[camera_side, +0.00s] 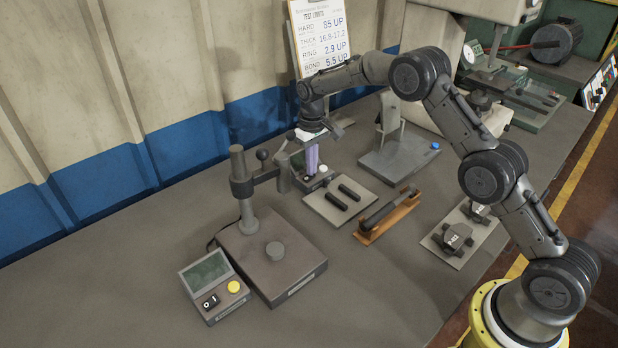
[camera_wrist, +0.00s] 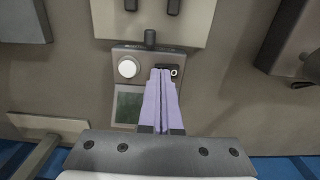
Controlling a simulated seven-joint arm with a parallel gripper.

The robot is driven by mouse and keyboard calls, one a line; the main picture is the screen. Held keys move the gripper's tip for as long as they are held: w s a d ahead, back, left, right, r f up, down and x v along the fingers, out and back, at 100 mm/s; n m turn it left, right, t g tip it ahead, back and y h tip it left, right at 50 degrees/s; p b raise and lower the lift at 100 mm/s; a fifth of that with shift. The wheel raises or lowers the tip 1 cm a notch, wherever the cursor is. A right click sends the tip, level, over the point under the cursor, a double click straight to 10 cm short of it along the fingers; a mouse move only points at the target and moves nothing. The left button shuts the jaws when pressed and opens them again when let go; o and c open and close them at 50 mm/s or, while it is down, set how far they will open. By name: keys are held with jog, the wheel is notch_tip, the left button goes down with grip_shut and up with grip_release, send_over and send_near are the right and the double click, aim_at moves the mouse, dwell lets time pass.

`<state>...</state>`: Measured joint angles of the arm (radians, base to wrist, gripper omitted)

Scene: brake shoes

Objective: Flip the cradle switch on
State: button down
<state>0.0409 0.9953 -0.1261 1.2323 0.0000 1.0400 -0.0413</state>
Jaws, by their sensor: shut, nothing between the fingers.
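My gripper (camera_side: 312,158) points down with its lilac fingers shut and empty. It is above a small control box (camera_side: 318,183) near the wall side of the bench. In the wrist view, the box (camera_wrist: 120,52) has a round white button (camera_wrist: 127,68), a greenish screen (camera_wrist: 128,104) and a small black switch (camera_wrist: 174,72) with a white ring mark. My fingertips (camera_wrist: 161,72) overlap the left part of the switch, hiding it. I cannot tell whether they touch it, or which way it is tipped. No label naming the cradle is readable.
A post stand (camera_side: 243,195) with a side arm stands close left of my gripper. A second box (camera_side: 215,287) with a yellow button and black switch is at the front left. A plate with two dark bars (camera_side: 326,211) lies close in front.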

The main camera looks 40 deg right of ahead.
jog(key=shift+f, duration=0.4)
jog(key=shift+r, duration=3.55)
